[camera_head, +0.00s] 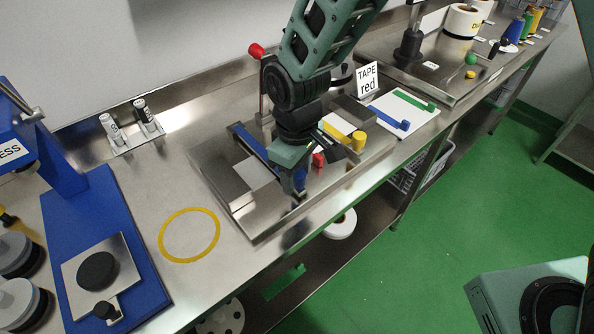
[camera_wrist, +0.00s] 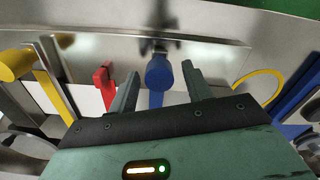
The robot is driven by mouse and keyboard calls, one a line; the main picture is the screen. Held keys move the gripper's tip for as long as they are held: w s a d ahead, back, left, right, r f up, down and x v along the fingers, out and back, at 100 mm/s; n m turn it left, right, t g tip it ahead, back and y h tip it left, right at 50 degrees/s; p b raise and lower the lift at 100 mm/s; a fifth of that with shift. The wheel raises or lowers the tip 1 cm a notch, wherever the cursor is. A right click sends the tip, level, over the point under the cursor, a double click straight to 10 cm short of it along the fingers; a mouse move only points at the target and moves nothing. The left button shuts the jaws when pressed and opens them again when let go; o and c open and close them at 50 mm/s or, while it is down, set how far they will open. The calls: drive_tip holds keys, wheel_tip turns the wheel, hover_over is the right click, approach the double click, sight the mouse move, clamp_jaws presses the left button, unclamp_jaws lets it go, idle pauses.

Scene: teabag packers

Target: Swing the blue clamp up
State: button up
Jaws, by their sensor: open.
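The blue clamp (camera_head: 252,142) lies lowered across a metal fixture plate (camera_head: 226,182) on the steel bench. In the wrist view its round blue knob (camera_wrist: 158,72) sits between the two fingers of my gripper (camera_wrist: 160,88), with a short blue bar below it. My gripper (camera_head: 293,180) is open, its fingers on either side of the knob; I cannot tell whether they touch it. In the head view my gripper hides most of the knob end of the clamp.
A red clamp (camera_wrist: 103,80) and a yellow clamp (camera_head: 357,141) lie lowered close beside the blue one. A "TAPE red" sign (camera_head: 368,80) stands behind. A blue press (camera_head: 110,240) is at the left. The bench around the yellow ring (camera_head: 189,235) is clear.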

drive_tip(key=shift+f, duration=0.4)
clamp_jaws()
drive_tip(key=shift+w+r+p, duration=0.1)
drive_tip(key=shift+r+p, duration=0.6)
drive_tip(key=shift+p, duration=0.05)
drive_tip(key=w+a+r+g+p, duration=0.1)
drive_tip(key=w+a+r+p, duration=0.1)
drive_tip(key=r, duration=0.4)
drive_tip(key=w+a+r+g+h+p, duration=0.1)
drive_tip(key=w+a+r+p, duration=0.1)
drive_tip(key=w+r+p, duration=0.2)
drive_tip(key=shift+r+p, duration=1.2)
drive_tip(key=shift+p, duration=0.25)
